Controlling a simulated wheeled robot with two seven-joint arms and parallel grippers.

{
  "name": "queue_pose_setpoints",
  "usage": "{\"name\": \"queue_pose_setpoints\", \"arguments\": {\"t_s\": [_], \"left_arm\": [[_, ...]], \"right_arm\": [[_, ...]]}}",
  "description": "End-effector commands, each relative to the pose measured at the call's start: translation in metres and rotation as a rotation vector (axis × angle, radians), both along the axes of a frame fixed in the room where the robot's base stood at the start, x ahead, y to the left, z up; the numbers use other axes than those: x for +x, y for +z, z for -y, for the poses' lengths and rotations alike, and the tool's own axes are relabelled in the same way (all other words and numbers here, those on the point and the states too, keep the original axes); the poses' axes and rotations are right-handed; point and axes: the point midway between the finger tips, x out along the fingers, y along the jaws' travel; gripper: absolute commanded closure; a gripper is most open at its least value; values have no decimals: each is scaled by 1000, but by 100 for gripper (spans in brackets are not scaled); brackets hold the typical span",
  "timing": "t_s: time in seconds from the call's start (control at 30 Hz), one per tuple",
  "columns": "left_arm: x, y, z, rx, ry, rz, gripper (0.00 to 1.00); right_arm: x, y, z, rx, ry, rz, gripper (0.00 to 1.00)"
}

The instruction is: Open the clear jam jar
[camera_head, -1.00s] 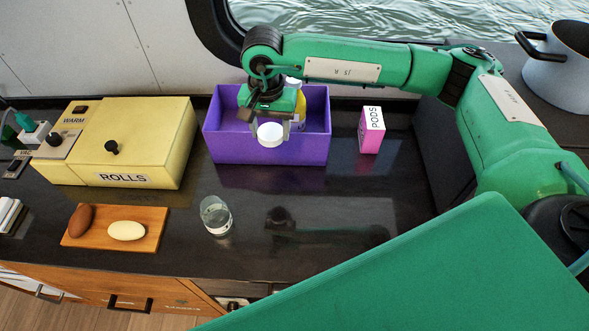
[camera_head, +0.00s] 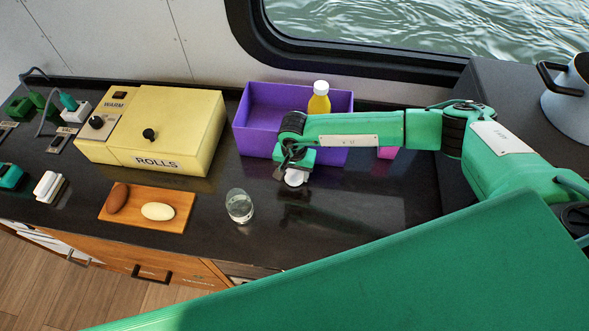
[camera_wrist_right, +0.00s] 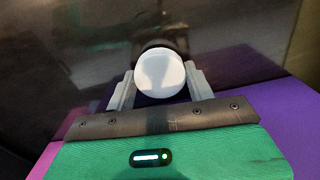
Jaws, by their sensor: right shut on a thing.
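My right gripper (camera_head: 294,180) is shut on a white round lid-like disc (camera_head: 296,177) just in front of the purple bin. In the right wrist view the disc (camera_wrist_right: 160,75) sits between both fingers (camera_wrist_right: 159,92). A clear glass jar (camera_head: 239,206) stands upright on the counter, left of and nearer than my right gripper. No lid shows on it, and the gripper is apart from it. My left gripper is not in view.
The purple bin (camera_head: 258,129) holds a yellow bottle (camera_head: 319,104). A yellow ROLLS box (camera_head: 190,133) stands left; a wooden board (camera_head: 178,211) with two oval items lies before it. The pink PODS box (camera_head: 388,152) is mostly behind my arm. Counter right of the jar is clear.

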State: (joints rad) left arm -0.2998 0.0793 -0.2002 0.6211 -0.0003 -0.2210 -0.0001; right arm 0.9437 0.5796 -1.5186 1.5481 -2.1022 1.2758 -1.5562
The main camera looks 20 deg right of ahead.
Motion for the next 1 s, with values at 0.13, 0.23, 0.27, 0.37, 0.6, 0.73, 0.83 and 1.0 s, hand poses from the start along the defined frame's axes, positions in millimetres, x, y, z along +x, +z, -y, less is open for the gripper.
{"name": "queue_pose_setpoints", "arguments": {"t_s": [0.13,0.23,0.27,0.37,0.6,0.73,0.83,1.0], "left_arm": [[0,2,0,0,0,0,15],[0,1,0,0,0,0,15],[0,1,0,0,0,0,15],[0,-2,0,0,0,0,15],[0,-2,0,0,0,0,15],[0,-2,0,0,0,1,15],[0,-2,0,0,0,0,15],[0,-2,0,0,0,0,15]], "right_arm": [[0,-5,0,-1,0,-1,74],[0,-5,0,-1,0,-1,74],[0,-5,0,-1,0,-1,74],[0,-7,0,-1,0,-1,74],[0,-7,0,-1,0,-1,25],[0,-7,0,-1,0,-1,25],[0,-6,0,-1,0,-1,25],[1,0,0,1,0,2,25]]}}
